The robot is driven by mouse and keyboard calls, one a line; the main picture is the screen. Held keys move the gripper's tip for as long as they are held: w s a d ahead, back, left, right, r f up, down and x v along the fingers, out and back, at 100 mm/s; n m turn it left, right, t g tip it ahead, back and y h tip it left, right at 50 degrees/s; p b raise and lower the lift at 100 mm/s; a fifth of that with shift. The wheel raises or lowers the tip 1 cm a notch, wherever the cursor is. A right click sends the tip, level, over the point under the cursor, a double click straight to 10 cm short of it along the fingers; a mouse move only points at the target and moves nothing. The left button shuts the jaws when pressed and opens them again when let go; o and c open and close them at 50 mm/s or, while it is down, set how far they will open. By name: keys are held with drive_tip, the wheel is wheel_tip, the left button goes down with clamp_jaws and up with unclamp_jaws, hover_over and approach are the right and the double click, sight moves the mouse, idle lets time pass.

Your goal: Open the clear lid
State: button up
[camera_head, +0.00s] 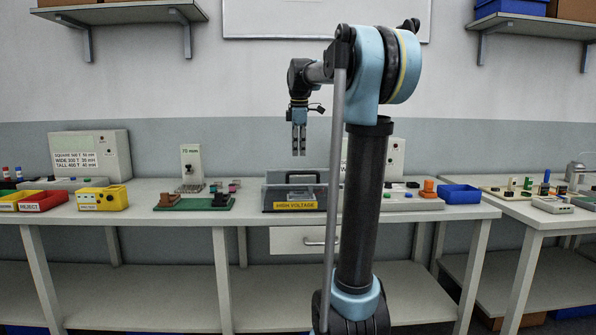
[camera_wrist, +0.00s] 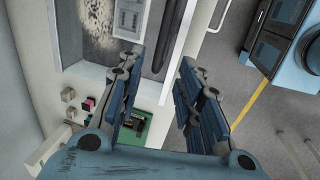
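The clear lid (camera_head: 277,180) lies over a dark grey box on the middle of the workbench, and it looks shut. A yellow HIGH VOLTAGE label (camera_head: 296,205) is on the box's front. A grey device shows through the lid. My gripper (camera_head: 299,153) points down above the box, apart from the lid. In the wrist view my gripper (camera_wrist: 156,75) has its two fingers spread with nothing between them. There, part of the box with a pale panel and a dark bar (camera_wrist: 172,35) shows at the top, beyond the fingers. My arm hides the area right of the box.
The workbench (camera_head: 245,222) has a green board (camera_head: 194,204) left of the box, with small connectors behind it. A blue bin (camera_head: 459,193) is on the right. A closed drawer (camera_head: 290,241) is below the box.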

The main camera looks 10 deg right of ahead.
sight(299, 172)
drive_tip(key=f, duration=0.2)
drive_tip(key=w+f, duration=0.1)
drive_tip(key=f, duration=0.5)
drive_tip(key=shift+w+d+f, duration=0.1)
drive_tip(key=shift+w+f, duration=0.15)
drive_tip(key=shift+w, duration=0.1)
clamp_jaws()
